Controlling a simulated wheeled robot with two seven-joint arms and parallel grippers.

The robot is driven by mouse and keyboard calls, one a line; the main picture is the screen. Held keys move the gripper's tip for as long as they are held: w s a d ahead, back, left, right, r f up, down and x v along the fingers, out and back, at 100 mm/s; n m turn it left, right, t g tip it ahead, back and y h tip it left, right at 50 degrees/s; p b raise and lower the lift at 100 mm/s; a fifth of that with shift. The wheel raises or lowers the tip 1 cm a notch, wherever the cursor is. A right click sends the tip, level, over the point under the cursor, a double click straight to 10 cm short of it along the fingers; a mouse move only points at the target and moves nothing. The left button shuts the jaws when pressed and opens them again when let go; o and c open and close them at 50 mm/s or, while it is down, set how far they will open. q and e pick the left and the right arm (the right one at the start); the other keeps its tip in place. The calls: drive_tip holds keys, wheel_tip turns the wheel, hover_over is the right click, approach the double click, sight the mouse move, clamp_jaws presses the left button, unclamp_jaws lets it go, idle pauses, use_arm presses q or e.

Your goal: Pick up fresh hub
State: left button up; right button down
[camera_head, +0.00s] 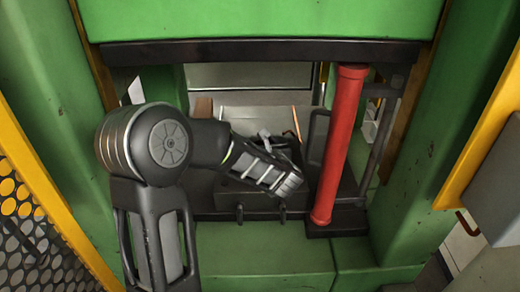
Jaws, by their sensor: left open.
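My left arm comes in from the left and reaches into the opening of a green machine frame (395,215). My left gripper (280,168) is over the dark block (240,200) in the middle of the opening, left of a red post. It is open. I cannot make out a hub in this view. My arm and gripper hide part of the block and whatever lies behind them. My right gripper is not in view.
The red post (338,145) stands close to the right of my gripper. A dark crossbar (260,52) spans the opening above. A yellow-framed mesh guard (35,215) is at the left, and a yellow frame edge (485,130) at the right.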

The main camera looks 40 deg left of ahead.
use_arm(q)
drive_tip(key=shift+f, duration=0.15)
clamp_jaws()
idle(0.6)
